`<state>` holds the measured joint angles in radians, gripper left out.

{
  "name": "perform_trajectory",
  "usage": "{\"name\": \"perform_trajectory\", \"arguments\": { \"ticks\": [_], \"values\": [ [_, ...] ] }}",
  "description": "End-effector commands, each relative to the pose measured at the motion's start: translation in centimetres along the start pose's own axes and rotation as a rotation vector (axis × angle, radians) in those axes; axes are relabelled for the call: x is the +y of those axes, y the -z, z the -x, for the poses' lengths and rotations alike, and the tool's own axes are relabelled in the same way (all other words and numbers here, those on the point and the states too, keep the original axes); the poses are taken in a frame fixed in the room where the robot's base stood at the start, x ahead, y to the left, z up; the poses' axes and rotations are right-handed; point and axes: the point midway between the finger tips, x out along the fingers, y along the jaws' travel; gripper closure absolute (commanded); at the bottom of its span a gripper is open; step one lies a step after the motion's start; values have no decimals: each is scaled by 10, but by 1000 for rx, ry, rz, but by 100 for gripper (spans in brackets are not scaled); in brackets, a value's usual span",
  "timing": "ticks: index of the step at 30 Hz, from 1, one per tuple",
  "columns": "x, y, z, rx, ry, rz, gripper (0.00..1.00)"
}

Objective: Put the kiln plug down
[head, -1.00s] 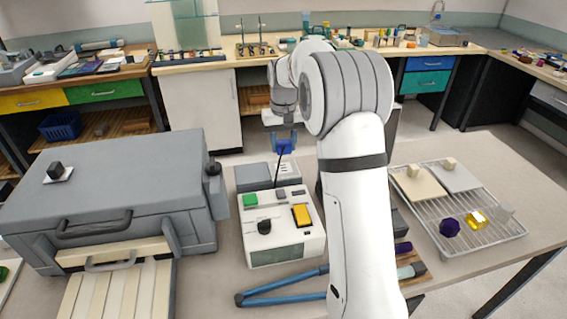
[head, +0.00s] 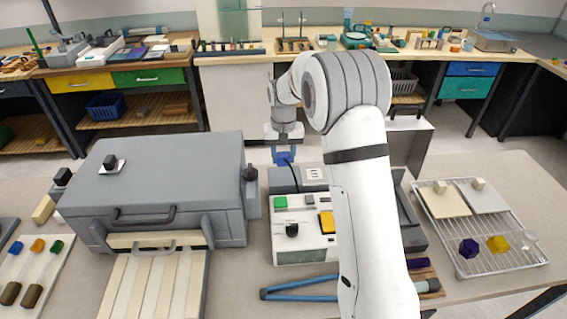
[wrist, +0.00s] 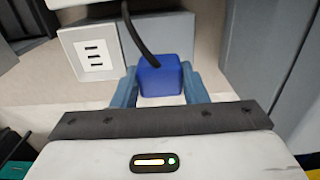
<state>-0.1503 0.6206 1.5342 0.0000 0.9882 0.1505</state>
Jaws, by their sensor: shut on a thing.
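The kiln plug is a blue block (wrist: 160,78) with a black cord running from it. My gripper (wrist: 158,92) is shut on it, with one blue-grey finger on each side in the wrist view. In the head view the blue plug (head: 284,159) hangs at the fingertips of my gripper (head: 284,153), behind the white control box (head: 303,245). A grey block with a white slotted socket panel (head: 314,175) stands just right of the plug. The same socket panel (wrist: 94,50) shows left of the plug in the wrist view. The plug appears apart from it.
The grey kiln (head: 180,185) stands left of the control box. Blue tongs (head: 300,287) lie in front of the box. A wire rack (head: 505,262) with plates and coloured glass pieces is at right. Some bare bench shows around the plug in the wrist view (wrist: 35,80).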

Motion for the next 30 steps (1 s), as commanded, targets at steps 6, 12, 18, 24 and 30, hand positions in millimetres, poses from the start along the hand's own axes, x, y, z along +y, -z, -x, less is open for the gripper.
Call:
{"name": "perform_trajectory", "arguments": {
  "ticks": [6,12,18,24,30],
  "values": [
    [0,0,-20,-2,0,0,97],
    [0,0,-40,0,0,0,97],
    [0,0,-41,1,0,0,97],
    [0,0,-48,1,0,0,97],
    [0,0,-53,1,0,0,97]
  ]
}}
